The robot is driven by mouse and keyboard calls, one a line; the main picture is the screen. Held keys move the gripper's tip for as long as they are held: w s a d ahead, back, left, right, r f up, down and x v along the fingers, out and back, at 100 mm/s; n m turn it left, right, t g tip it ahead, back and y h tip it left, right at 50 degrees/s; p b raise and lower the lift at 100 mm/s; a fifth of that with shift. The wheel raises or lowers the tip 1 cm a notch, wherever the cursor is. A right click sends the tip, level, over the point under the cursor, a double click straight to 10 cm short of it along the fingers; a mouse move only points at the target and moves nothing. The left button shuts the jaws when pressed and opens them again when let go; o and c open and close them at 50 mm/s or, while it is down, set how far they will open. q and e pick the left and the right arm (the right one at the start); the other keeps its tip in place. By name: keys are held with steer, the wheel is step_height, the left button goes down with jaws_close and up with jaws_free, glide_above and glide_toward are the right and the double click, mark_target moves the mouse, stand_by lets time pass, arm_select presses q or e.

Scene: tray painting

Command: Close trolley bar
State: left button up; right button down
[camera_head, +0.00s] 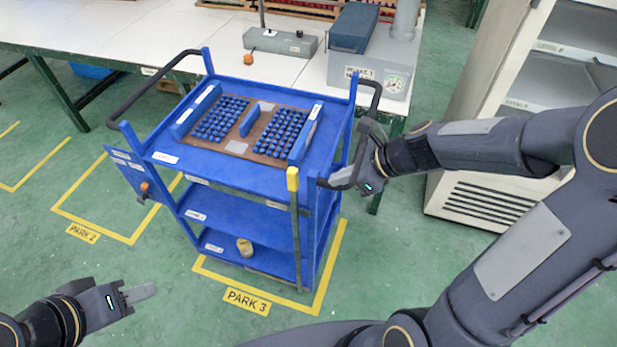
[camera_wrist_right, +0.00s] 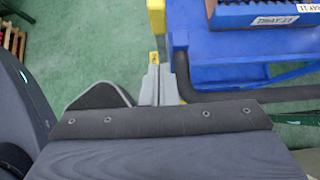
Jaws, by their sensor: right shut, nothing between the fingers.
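The blue trolley (camera_head: 240,178) stands in the middle of the head view. A grey upright bar (camera_head: 296,235) with a yellow top end runs down its near right front. The yellow part (camera_wrist_right: 156,20) also shows at the top of the right wrist view. My right gripper (camera_head: 341,175) is at the trolley's right side, by the black right handle (camera_head: 371,105). Its fingers (camera_wrist_right: 159,84) are together and empty, just left of the handle in the wrist view. My left gripper (camera_head: 142,293) hangs over the floor at lower left, apart from the trolley; its finger gap is not clear.
A tray (camera_head: 238,146) with several blue parts lies on the trolley top. A table (camera_head: 180,35) with grey equipment is behind. A white cabinet (camera_head: 490,165) stands at right. Green floor (camera_head: 60,245) is clear at left and front.

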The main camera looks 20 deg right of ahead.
mark_target(298, 182)
steer(key=shift+w+a+f, duration=0.5)
steer(key=shift+w+a, duration=0.15)
steer(key=shift+a, duration=0.35)
steer(key=shift+w+a+f, duration=0.5)
steer(key=shift+w+a, duration=0.15)
steer(key=shift+a, duration=0.3)
steer(key=shift+w+a+f, duration=0.5)
steer(key=shift+w+a, duration=0.15)
steer(key=shift+a, duration=0.35)
